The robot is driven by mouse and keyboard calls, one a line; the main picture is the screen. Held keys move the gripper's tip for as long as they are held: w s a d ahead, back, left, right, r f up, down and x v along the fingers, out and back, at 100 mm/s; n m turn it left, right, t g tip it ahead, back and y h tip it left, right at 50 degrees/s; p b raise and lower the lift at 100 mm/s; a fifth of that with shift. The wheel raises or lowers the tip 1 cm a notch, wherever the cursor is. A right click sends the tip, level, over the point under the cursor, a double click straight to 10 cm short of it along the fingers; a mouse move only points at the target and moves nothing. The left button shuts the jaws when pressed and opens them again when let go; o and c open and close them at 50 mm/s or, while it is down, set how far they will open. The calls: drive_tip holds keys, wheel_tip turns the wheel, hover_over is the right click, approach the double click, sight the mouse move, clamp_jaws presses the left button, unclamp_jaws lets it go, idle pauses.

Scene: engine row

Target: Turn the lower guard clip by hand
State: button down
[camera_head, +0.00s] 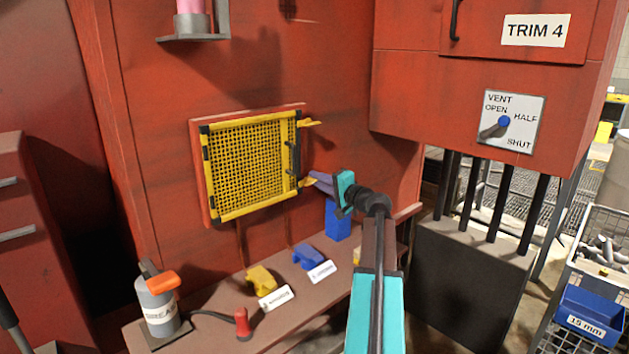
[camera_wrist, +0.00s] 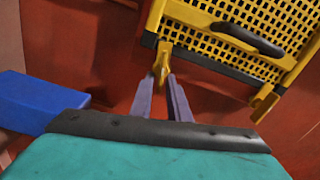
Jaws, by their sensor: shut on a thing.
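The yellow mesh guard (camera_head: 250,167) sits closed-looking in its frame on the red engine wall, with a dark handle (camera_head: 294,158) on its right side. The lower guard clip (camera_head: 304,183) is a small yellow tab at the guard's lower right corner. My gripper (camera_head: 315,180) reaches it from the right. In the wrist view, the purple fingers of my gripper (camera_wrist: 162,88) are shut on the lower clip (camera_wrist: 162,60), and its outer end is partly hidden between them. The upper guard clip (camera_head: 311,123) points out to the right, apart from my gripper; it also shows in the wrist view (camera_wrist: 264,103).
A blue block (camera_head: 338,220) stands on the ledge below my gripper. Labelled yellow (camera_head: 261,279) and blue (camera_head: 307,257) pieces, a red-handled item (camera_head: 242,322) and a grey can (camera_head: 158,307) are farther left. The TRIM 4 cabinet (camera_head: 480,75) overhangs at the right.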

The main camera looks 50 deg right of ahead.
drive_tip(key=shift+s+f+m, duration=0.15)
drive_tip(key=shift+f+m, duration=0.15)
drive_tip(key=shift+m, duration=0.8)
drive_tip(key=c, duration=1.9)
unclamp_jaws()
drive_tip(key=shift+c, duration=0.2)
drive_tip(key=s+a+b, duration=0.1)
drive_tip(key=s, duration=1.2)
drive_tip(key=shift+s, duration=0.4)
